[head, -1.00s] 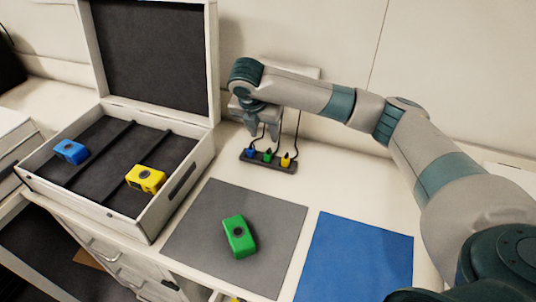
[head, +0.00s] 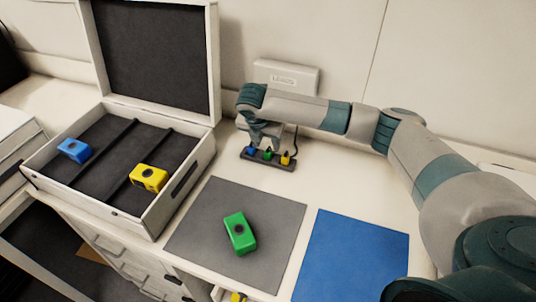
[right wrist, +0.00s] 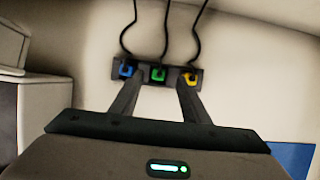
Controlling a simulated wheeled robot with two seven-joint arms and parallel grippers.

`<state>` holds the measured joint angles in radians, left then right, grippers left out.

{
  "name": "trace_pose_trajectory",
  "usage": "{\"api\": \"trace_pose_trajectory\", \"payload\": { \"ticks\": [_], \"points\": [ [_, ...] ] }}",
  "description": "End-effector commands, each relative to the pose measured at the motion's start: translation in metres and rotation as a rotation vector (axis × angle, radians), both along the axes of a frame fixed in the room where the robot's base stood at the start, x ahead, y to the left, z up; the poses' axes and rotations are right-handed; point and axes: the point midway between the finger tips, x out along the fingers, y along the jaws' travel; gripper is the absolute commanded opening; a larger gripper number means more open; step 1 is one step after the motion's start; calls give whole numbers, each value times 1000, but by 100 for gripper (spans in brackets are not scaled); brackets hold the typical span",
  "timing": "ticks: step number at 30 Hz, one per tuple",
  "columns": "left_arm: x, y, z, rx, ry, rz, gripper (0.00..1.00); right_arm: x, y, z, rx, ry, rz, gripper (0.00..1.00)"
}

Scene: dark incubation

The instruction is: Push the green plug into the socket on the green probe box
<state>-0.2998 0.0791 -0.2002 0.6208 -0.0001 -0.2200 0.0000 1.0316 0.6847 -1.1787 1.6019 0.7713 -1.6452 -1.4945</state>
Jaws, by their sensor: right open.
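The green plug (head: 267,155) sits in the middle of a dark plug holder, with a black cable rising from it. It also shows in the right wrist view (right wrist: 158,74). My right gripper (head: 264,143) is above the holder, open and empty. In the right wrist view its fingers (right wrist: 158,92) point toward the holder, with the green plug between and beyond their tips. The green probe box (head: 240,234) lies on the grey mat, turned slightly, with a dark round socket on its top. My left gripper is in neither current view.
The dark holder (head: 246,157) also carries a blue plug (head: 251,151) and a yellow plug (head: 286,159). An open case (head: 193,172) at left holds a blue box (head: 74,150) and a yellow box (head: 149,178). A blue mat (head: 352,255) lies right of the grey mat (head: 203,225).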

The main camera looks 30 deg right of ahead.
Motion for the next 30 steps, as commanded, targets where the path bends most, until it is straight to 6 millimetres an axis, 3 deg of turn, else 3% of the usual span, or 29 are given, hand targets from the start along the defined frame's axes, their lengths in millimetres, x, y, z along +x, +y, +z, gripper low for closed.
{"api": "trace_pose_trajectory", "payload": {
  "ticks": [6,12,26,27,30],
  "points": [
    [0,0,21,0,0,0,64,3,-3,-22,-1,4,-2,42],
    [0,0,25,0,0,0,64,8,-8,-40,-2,1,0,42],
    [-1,1,25,0,1,0,64,9,-8,-41,-1,0,1,42],
    [-1,1,25,1,1,0,64,9,-8,-41,-1,0,1,40],
    [-1,1,25,1,1,0,64,9,-8,-41,-1,0,1,16]
  ]
}}
